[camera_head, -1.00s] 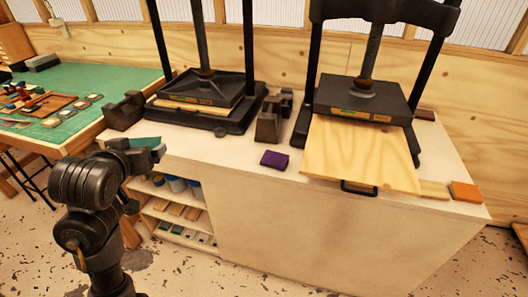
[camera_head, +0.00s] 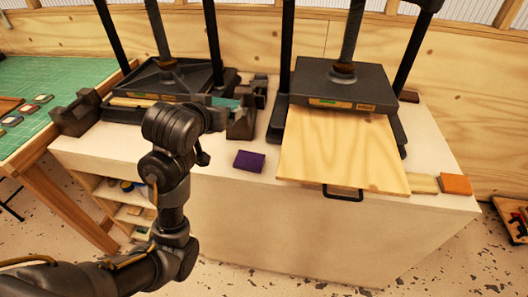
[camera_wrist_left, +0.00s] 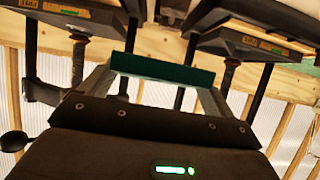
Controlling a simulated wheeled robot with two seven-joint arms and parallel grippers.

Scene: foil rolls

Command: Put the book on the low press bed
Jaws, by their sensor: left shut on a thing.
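My left gripper (camera_head: 220,107) is shut on a teal-green book (camera_head: 226,102), held above the white bench in front of the gap between the two presses. In the left wrist view the book (camera_wrist_left: 162,68) lies across between the two fingers. The right press has a pale wooden bed board (camera_head: 342,150) with a black handle, drawn out toward the front under its dark platen (camera_head: 345,85). The left press (camera_head: 172,78) has its platen low over a thin wooden board, partly hidden by my arm. My right gripper is not in view.
A purple book (camera_head: 249,161) lies on the bench (camera_head: 240,200) left of the wooden board. An orange block (camera_head: 456,184) and a pale block (camera_head: 423,183) lie to its right. Dark uprights flank both presses. A green-topped table (camera_head: 50,85) stands at left.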

